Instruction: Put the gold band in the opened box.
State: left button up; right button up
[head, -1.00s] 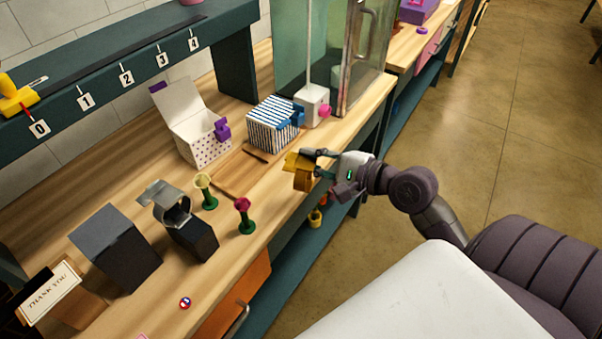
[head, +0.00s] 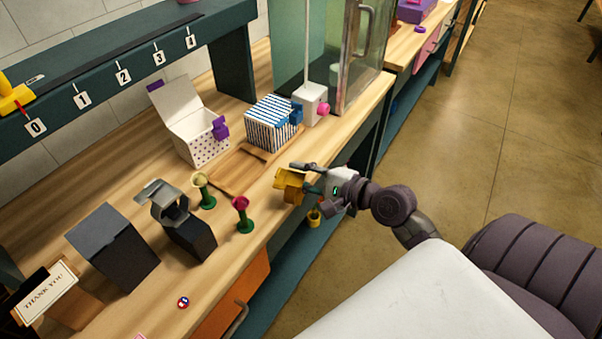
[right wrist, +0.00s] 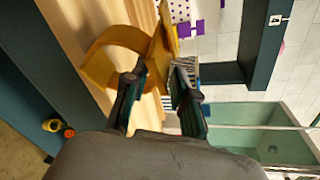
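The gold band (head: 289,186) is in my right gripper (head: 311,177), held in the air by the front edge of the bench. In the right wrist view the band (right wrist: 104,48) is a wide, curved gold strip, with part of it between the two dark fingers (right wrist: 157,82). The opened box (head: 203,144) is white with purple dots, its lid tilted up and back, with a purple clasp on its right side. It stands on the bench to the left of and beyond the band. A dotted part of it shows in the right wrist view (right wrist: 179,10). My left gripper is not in view.
A closed blue-striped box (head: 268,126) stands right of the opened box. A wooden board (head: 236,172) lies in front. Two small green-stemmed stands (head: 244,216), a dark box (head: 113,250) and a grey band on a black block (head: 190,232) are to the left.

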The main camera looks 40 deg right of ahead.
jog(key=shift+o, duration=0.7)
